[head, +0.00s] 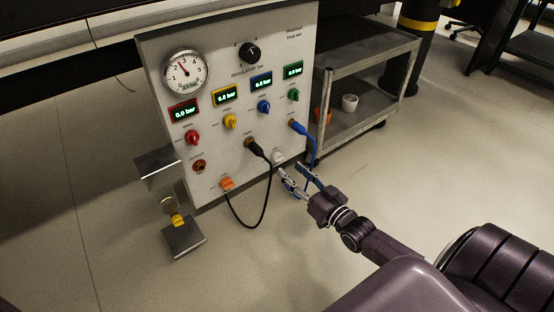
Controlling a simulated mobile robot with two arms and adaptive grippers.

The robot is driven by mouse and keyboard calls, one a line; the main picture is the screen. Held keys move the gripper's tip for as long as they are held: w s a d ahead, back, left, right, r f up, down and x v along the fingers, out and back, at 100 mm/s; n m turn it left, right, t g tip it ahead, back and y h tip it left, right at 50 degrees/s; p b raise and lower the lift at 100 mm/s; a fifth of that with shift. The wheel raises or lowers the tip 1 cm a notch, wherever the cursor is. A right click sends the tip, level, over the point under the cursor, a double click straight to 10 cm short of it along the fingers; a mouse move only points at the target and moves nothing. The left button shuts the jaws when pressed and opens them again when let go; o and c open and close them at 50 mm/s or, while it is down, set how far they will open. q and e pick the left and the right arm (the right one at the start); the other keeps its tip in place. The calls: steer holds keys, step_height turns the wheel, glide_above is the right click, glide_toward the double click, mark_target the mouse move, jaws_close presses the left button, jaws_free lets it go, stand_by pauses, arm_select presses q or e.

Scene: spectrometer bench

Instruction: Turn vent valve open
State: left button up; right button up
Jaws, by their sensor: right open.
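A grey-white gas panel (222,148) carries a row of coloured valve knobs: red (192,137), yellow (230,121), blue (264,106) and green (293,94). A small white knob-like part (278,157) sits low on the panel at the right; it may be the vent valve, but its label is too small to read. My right gripper (292,175) is open and empty, its fingers pointing at the panel just below and right of this white part. I cannot tell whether they touch it. My left gripper is not in view.
A black hose (268,195) loops from a socket to an orange fitting (227,183). A blue hose (315,148) hangs close to my right gripper. A round gauge (185,72) and black regulator knob (250,52) sit higher.

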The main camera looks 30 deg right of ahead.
mark_target(280, 160)
steer(key=w+b, duration=0.1)
steer(key=w, duration=0.2)
steer(key=w+b, duration=0.2)
steer(key=w, duration=0.1)
steer(key=shift+a, duration=0.2)
jaws_close()
